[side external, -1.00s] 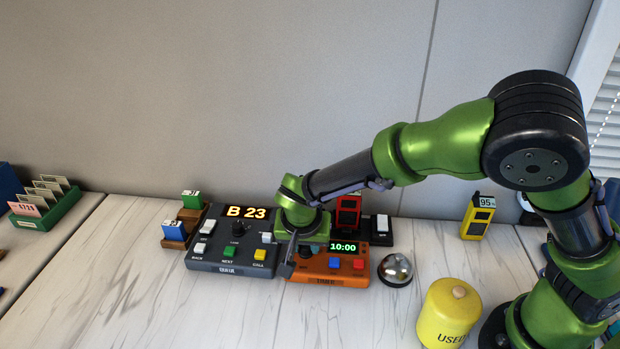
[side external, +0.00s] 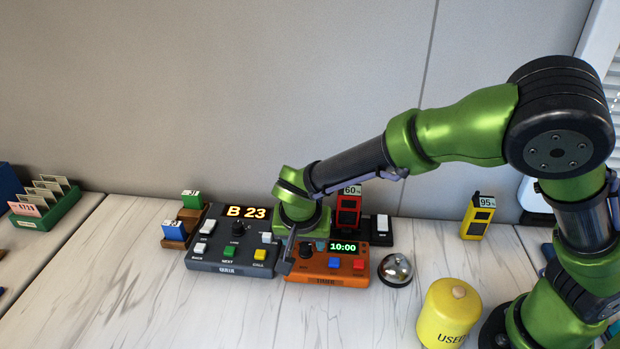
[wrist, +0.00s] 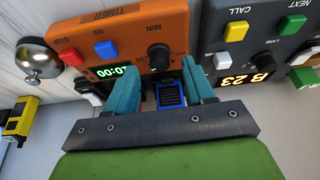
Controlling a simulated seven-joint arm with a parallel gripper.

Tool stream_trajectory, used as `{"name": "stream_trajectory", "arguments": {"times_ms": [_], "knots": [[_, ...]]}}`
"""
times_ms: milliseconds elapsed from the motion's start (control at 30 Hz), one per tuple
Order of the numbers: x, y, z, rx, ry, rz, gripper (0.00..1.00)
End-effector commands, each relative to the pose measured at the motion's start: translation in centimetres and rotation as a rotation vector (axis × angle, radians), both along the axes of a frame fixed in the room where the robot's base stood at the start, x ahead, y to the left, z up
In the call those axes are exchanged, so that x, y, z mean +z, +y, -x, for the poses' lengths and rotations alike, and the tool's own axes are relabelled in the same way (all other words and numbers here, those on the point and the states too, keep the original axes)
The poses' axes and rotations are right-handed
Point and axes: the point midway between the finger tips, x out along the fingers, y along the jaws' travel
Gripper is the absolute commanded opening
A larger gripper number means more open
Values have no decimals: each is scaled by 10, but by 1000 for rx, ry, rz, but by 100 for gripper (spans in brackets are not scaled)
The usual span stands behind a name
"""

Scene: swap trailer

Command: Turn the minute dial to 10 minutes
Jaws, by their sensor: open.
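The orange timer (side external: 318,272) stands on the table, and its green display (side external: 343,247) reads 10:00. Its black minute dial (side external: 306,250) shows left of the display; in the wrist view the dial (wrist: 158,56) sits under the word MIN, just beyond my fingertips. A blue and a red button are on the timer's front. My gripper (side external: 288,262) is over the left part of the timer. In the wrist view my gripper (wrist: 158,72) has its two teal fingers apart with nothing held between them, near the dial but not around it.
The dark console (side external: 232,266) showing B 23 stands left of the timer. A silver bell (side external: 395,269) is to its right, with a yellow USED canister (side external: 449,310) nearer. A red device (side external: 348,210) marked 60 stands behind. The front table is clear.

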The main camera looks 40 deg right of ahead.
Motion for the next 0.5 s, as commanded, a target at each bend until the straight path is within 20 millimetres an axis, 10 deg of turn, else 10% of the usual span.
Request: {"name": "stream_trajectory", "arguments": {"times_ms": [500], "knots": [[111, 32, 33, 0, -3, -3, 53]]}}
